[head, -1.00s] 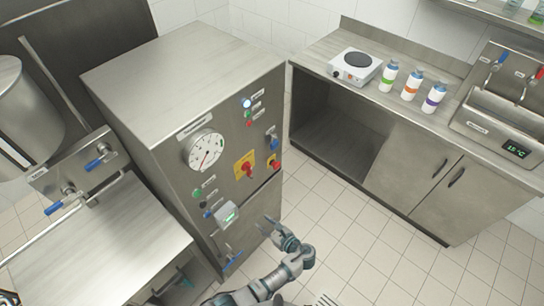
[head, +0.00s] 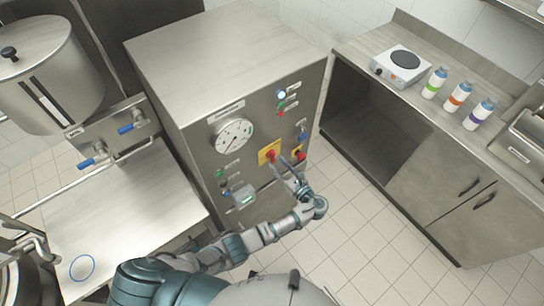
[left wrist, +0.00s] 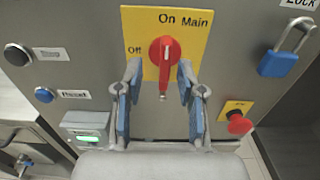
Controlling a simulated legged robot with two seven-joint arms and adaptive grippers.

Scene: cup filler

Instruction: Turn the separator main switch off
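The separator main switch (left wrist: 165,52) is a red rotary knob on a yellow plate (left wrist: 192,24) marked Off, On and Main. Its upper end points up, slightly right, toward On. The yellow plate also shows in the head view (head: 265,157) on the front of the steel separator cabinet (head: 250,60). My left gripper (left wrist: 159,88) is open in the left wrist view, its blue-padded fingers on either side of the knob's lower part, without visible contact. It also shows in the head view (head: 286,172) just in front of the switch. My right gripper is not seen.
A red emergency knob (left wrist: 238,123) and a blue padlock (left wrist: 280,62) are right of the switch. Stop (left wrist: 17,54) and Reset (left wrist: 44,94) buttons are on the left, above a small green display (left wrist: 92,138). Open tiled floor (head: 350,240) lies to the right.

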